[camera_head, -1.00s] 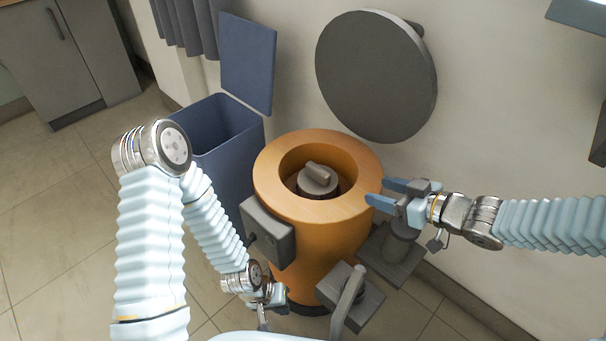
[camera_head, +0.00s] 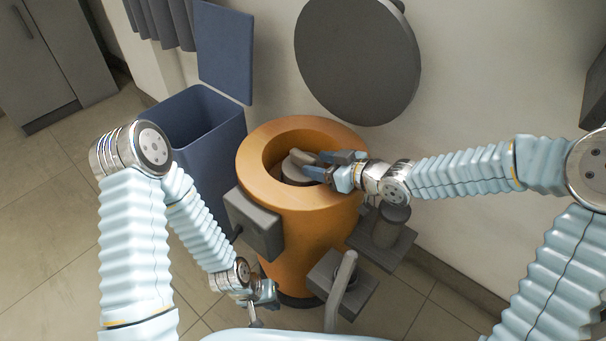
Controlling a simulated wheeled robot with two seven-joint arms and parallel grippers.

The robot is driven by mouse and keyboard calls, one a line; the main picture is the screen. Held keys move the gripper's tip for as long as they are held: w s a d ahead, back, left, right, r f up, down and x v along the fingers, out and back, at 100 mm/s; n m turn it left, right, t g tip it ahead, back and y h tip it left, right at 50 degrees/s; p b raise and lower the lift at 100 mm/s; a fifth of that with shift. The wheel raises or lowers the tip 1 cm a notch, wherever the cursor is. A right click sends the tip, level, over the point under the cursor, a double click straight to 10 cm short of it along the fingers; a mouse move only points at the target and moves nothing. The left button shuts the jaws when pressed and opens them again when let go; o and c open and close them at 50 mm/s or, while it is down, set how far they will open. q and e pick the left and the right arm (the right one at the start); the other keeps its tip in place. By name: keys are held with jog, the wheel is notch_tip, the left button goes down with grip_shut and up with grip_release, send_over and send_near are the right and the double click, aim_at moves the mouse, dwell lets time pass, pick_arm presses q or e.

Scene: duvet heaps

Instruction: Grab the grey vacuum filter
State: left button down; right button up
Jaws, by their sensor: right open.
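The grey vacuum filter (camera_head: 296,163) is a round disc with a raised grip on top, sitting inside the round opening of the orange vacuum body (camera_head: 262,193). My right gripper (camera_head: 314,165) is open over the opening, its blue-grey fingertips at the right side of the filter's raised grip. Whether they touch it I cannot tell, and they hide part of the filter. My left gripper (camera_head: 268,297) is low, beside the lower left of the orange body. Its jaws are too small and turned to read.
A blue bin (camera_head: 205,140) with its lid raised stands left of the orange body. A dark grey round lid (camera_head: 357,60) stands open behind it. Grey boxes (camera_head: 258,226) are fixed around the body. Tiled floor at left is clear.

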grip_shut()
dwell(0.3)
